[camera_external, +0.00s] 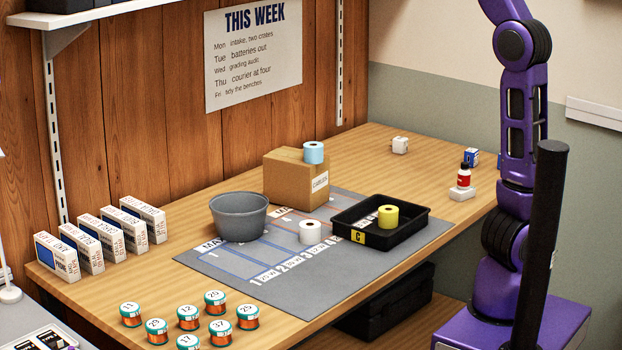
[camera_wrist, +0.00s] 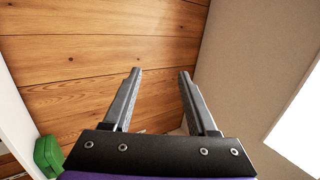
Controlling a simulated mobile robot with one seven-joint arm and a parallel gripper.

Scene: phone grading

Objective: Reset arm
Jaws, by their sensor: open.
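My gripper (camera_wrist: 160,72) shows in the wrist view with its two grey fingers apart and nothing between them. It faces a wood-plank wall (camera_wrist: 100,70). In the external view my purple arm rises at the right beyond the top edge of the picture, so my gripper is out of sight there. The arm stands clear of the things on the bench.
The bench (camera_external: 370,155) holds a grey mat (camera_external: 225,262) with a grey bowl (camera_external: 239,218), a cardboard box (camera_external: 285,182), a white roll (camera_external: 309,232) and a black tray (camera_external: 345,222) holding a yellow roll (camera_external: 388,217). White boxes (camera_external: 100,240) and several numbered jars (camera_external: 188,318) stand at left.

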